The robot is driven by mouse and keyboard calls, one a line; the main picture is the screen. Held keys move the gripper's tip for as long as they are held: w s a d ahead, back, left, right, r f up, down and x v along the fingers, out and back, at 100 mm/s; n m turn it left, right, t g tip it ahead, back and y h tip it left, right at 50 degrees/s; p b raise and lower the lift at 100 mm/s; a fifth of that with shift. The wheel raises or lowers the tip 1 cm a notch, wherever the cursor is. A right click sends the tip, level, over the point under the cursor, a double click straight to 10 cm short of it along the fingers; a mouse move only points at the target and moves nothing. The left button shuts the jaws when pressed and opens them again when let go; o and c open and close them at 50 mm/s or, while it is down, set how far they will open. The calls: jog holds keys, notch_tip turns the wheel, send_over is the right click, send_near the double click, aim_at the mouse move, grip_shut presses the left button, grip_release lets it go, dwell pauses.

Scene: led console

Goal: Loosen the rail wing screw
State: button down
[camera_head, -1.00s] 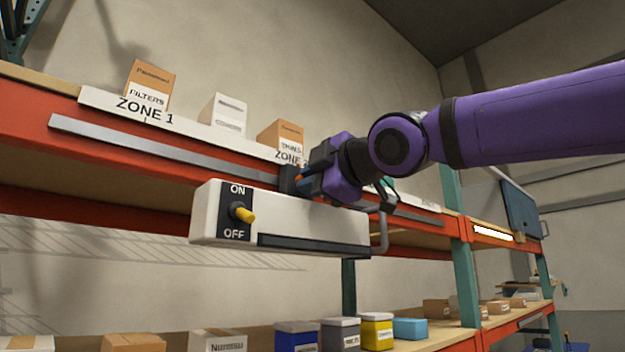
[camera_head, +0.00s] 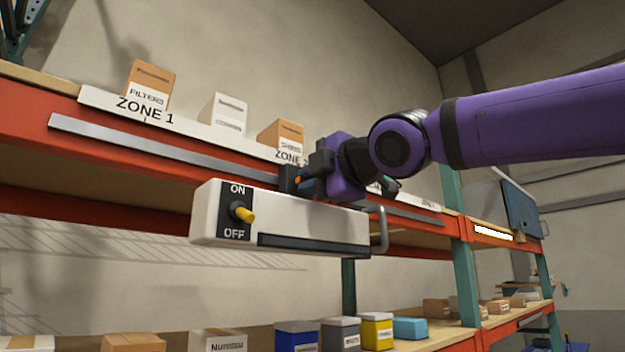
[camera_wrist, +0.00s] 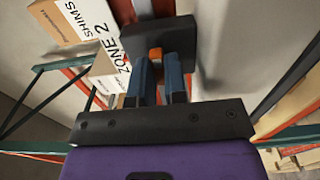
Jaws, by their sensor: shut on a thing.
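The rail wing screw (camera_wrist: 155,54) shows as a small orange piece against a dark block (camera_wrist: 180,38) in the wrist view. In the head view, orange (camera_head: 298,181) shows at my gripper's tips, beside the dark block (camera_head: 287,179) on the grey rail (camera_head: 170,146). My gripper (camera_wrist: 159,72) is shut on the screw, one blue-grey finger on each side; the fingers hide part of it. A white console (camera_head: 300,226) with a yellow switch (camera_head: 243,214) marked ON and OFF is just below the rail and block.
The rail runs along the orange shelf beam (camera_head: 30,105). Boxes, among them a filters box (camera_head: 150,88), stand on the shelf above. A grey bar handle (camera_head: 381,230) is at the console's right end. Several bins and boxes, including a yellow bin (camera_head: 376,333), stand on the lower shelf.

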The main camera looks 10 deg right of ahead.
jog(key=c, duration=1.1)
grip_release()
jog(key=shift+w, duration=0.1)
jog(key=shift+c, duration=0.2)
jog(key=v, duration=1)
jog(key=shift+s+d, duration=0.25)
jog(key=shift+s, duration=0.1)
jog(key=d+f+m+g+h, duration=0.2)
jog(key=d+f+m+h, duration=0.3)
jog(key=f, duration=0.5)
jog(key=d+f+m+g+h, duration=0.1)
jog(key=d+f+m+h, duration=0.2)
jog(key=d+f+m, duration=0.6)
jog(key=s+d+f+m+g+h, duration=0.1)
jog(key=s+d+f+m+g, duration=0.1)
jog(key=f, duration=0.8)
jog(key=s+d+f+m+g+h, duration=0.1)
jog(key=s+d+f+m+g, duration=0.1)
jog(key=s+f+m+g, duration=0.2)
jog(key=s+f+m, duration=0.3)
jog(key=f+m, duration=0.2)
jog(key=f, duration=0.1)
jog(key=shift+s+d+f+g, duration=0.25)
jog(key=shift+s+f+g, duration=0.1)
jog(key=shift+f+g, duration=0.05)
